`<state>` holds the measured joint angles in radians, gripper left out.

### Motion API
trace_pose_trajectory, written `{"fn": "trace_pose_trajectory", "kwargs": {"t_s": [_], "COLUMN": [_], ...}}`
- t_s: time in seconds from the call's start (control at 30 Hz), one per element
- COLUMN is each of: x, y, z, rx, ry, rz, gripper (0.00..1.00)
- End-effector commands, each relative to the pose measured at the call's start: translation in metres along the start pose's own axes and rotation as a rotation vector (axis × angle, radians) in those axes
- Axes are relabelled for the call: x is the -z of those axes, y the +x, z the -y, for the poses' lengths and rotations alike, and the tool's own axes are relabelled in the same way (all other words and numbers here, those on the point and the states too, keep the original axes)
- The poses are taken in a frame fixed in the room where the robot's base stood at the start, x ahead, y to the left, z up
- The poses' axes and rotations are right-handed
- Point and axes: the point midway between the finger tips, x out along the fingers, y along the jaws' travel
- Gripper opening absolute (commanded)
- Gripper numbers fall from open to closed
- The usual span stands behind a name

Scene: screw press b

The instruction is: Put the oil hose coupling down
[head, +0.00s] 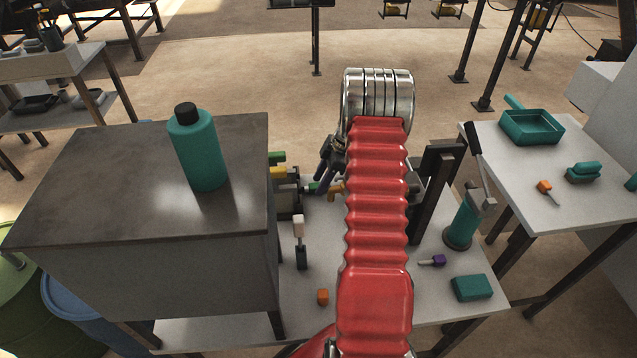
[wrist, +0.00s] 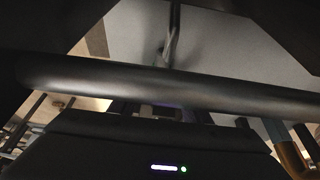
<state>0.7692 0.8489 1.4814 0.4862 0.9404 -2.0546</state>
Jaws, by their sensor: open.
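My red arm runs up the middle of the head view and hides much of the grey table (head: 290,330) under it. My gripper (head: 322,180) shows as dark parts just left of the arm, over the far part of that table. It is open. Small green and orange pieces (head: 337,188) lie close beside and below its fingers. I cannot tell which piece is the oil hose coupling, or whether any touches the fingers. In the wrist view, a dark bar and a dark housing block most of the picture, and no coupling can be made out.
A teal bottle (head: 199,150) stands on a dark cabinet (head: 110,190) at left. A teal cylinder with a lever (head: 464,220), a purple-ended tool (head: 432,261) and a teal block (head: 472,288) stand or lie at right. A side table (head: 500,165) holds a teal tray (head: 532,127).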

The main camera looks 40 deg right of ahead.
Motion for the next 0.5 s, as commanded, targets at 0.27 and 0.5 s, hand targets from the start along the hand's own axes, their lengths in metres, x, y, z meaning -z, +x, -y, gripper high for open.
{"fn": "trace_pose_trajectory", "kwargs": {"t_s": [0.27,0.5], "x": [-0.001,0.0], "y": [-0.041,-0.083], "z": [-0.001,-0.001], "rx": [-0.004,-0.003], "ry": [0.001,-0.001], "rz": [0.001,0.001], "gripper": [0.43,0.43]}}
